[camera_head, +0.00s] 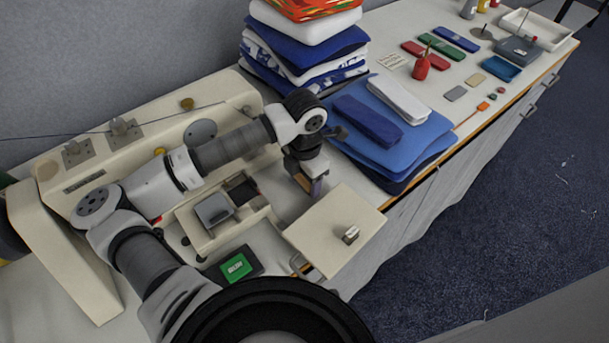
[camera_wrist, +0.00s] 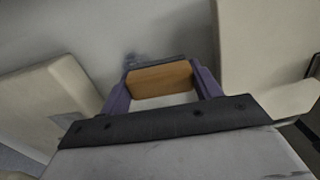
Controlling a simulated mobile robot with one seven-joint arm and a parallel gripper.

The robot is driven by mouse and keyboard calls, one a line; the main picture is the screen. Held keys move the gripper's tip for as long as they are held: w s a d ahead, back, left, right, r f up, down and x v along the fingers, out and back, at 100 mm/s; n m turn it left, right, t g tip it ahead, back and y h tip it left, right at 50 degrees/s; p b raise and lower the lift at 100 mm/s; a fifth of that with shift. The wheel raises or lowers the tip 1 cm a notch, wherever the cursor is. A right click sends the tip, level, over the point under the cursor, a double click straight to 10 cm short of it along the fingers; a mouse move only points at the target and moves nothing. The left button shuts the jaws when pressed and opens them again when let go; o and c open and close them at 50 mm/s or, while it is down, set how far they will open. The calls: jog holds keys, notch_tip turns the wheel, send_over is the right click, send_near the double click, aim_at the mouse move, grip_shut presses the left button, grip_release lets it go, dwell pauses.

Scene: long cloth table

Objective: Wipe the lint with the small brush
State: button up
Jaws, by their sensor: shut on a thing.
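My gripper (camera_head: 315,188) points down beside the cream sewing machine (camera_head: 70,190). In the wrist view its two purple fingers (camera_wrist: 163,84) are shut on the small brush (camera_wrist: 160,79), which shows as a brown wooden block. A dark edge runs along its far side; its bristles are hidden. I cannot tell whether the brush touches the surface. In the head view the gripper mostly hides the brush.
A cream plate (camera_head: 325,240) with a metal piece lies right of the machine's bed. A green-and-black box (camera_head: 238,266) lies in front. Folded blue cloths (camera_head: 400,145) and a tall cloth stack (camera_head: 300,55) stand behind. Small tools and a white tray (camera_head: 540,28) fill the far end.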

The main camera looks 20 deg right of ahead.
jog(key=shift+f+b, duration=1.05)
jog(key=shift+b, duration=0.2)
jog(key=shift+w, duration=0.1)
dwell(0.3)
